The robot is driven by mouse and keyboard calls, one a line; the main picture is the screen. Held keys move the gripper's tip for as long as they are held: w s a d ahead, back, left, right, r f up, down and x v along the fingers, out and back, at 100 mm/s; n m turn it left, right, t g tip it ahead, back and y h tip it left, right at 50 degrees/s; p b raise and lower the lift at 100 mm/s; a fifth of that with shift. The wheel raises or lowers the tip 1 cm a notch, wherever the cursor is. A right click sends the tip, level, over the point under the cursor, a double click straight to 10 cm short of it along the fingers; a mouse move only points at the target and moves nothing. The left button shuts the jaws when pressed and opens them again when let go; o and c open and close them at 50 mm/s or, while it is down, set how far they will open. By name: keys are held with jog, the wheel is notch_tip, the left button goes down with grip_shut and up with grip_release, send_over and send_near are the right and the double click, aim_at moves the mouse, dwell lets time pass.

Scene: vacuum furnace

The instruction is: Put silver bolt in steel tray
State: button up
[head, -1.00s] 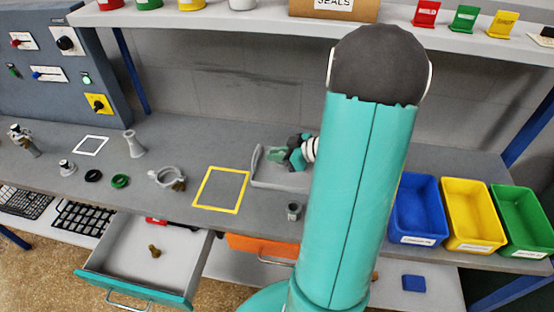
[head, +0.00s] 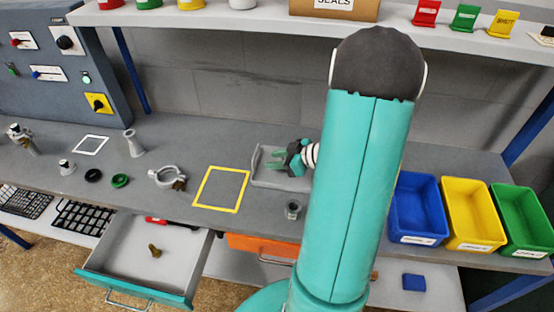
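The grey steel tray (head: 265,183) lies on the bench, to the right of the yellow outlined square. My gripper (head: 273,159) is over the tray, with its green fingers pointing left. The fingers appear spread apart with nothing visible between them. My arm covers the tray's right end. I cannot make out a silver bolt in this view. A small grey cup (head: 293,210) stands in front of the tray; its contents are too small to tell.
The open drawer (head: 127,262) holds a brass-coloured bolt (head: 155,251). A ring clamp (head: 167,177) lies left of the yellow square (head: 221,189). Blue (head: 418,211), yellow (head: 468,215) and green bins (head: 524,222) stand at the right. A shelf (head: 230,22) runs above the bench.

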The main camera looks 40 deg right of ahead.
jog(key=v, duration=1.2)
jog(key=w+a+r+m+t+h, duration=0.1)
jog(key=w+a+r+m+h, duration=0.25)
jog(key=w+r+h, duration=0.9)
jog(key=s+a+g+y, duration=0.2)
jog(key=s+a, duration=0.3)
jog(key=a, duration=0.4)
jog(key=s+a+r+m+g+y, duration=0.1)
jog(key=s+a+g+y, duration=0.1)
jog(key=s+a, duration=0.3)
jog(key=s+a+r+g+y, duration=0.1)
jog(key=s+a, duration=0.4)
jog(key=a, duration=0.8)
jog(key=shift+a+g+y, duration=0.3)
jog(key=shift+g+y, duration=0.4)
jog(key=shift+y, duration=0.35)
jog(key=shift+m, duration=0.25)
jog(key=shift+c, duration=0.2)
